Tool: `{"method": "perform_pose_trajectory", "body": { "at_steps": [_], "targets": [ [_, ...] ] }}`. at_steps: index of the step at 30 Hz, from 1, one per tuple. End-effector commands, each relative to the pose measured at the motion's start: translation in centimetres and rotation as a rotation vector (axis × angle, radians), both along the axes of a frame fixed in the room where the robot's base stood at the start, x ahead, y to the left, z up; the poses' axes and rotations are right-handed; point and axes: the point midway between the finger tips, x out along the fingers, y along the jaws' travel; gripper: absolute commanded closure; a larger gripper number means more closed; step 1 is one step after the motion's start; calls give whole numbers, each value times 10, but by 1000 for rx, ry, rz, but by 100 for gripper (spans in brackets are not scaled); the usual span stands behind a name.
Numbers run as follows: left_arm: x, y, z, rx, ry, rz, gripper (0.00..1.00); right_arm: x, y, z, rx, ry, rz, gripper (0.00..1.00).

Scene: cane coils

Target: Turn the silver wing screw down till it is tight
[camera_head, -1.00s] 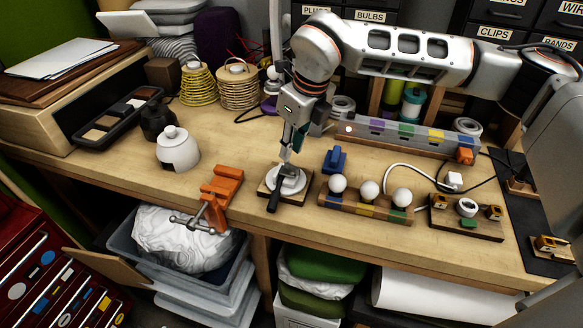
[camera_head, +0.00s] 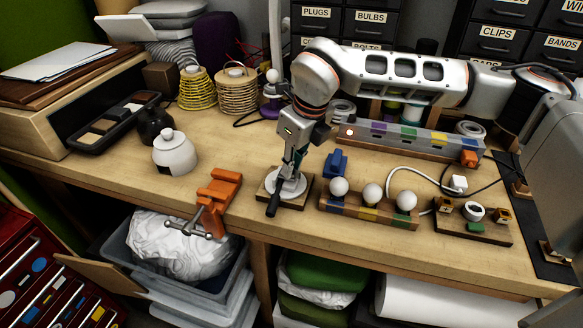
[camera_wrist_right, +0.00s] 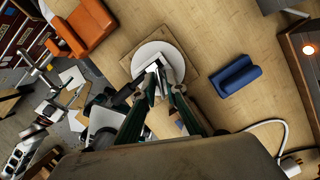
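The round silver-white plate (camera_head: 291,187) lies on a small square wooden base (camera_head: 303,199), with a black handle (camera_head: 272,204) at its front. My right gripper (camera_head: 290,172) points down over the middle of this plate. In the right wrist view, the right gripper (camera_wrist_right: 162,78) has its two fingertips a little apart over the white plate (camera_wrist_right: 176,56). Small silver metal shows at the tips, where the wing screw would be, but I cannot separate screw from fingertips or see firm contact. The left gripper is not in view.
An orange clamp (camera_head: 217,197) stands close on the left, and a blue block (camera_head: 336,163) on the right. A rack with white bulbs (camera_head: 372,194) stands right of the base. A white pot (camera_head: 175,154) is farther left. Bare bench lies between pot and clamp.

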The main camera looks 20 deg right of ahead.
Motion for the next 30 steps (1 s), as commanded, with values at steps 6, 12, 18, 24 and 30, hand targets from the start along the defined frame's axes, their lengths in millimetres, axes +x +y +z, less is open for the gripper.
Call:
{"method": "perform_pose_trajectory", "body": {
  "at_steps": [6, 12, 18, 24, 30],
  "targets": [
    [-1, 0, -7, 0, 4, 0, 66, 0, 0, -1, 0, 0, -158, 100],
    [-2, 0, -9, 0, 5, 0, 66, 0, 1, -1, -1, 0, -264, 100],
    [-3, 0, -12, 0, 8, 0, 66, 0, 0, -1, -1, 0, -410, 100],
    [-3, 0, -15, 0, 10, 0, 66, 0, 1, -2, -1, -1, -561, 100],
    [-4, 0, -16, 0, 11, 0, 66, 0, 1, -1, -1, 0, -683, 100]
  ]
}}
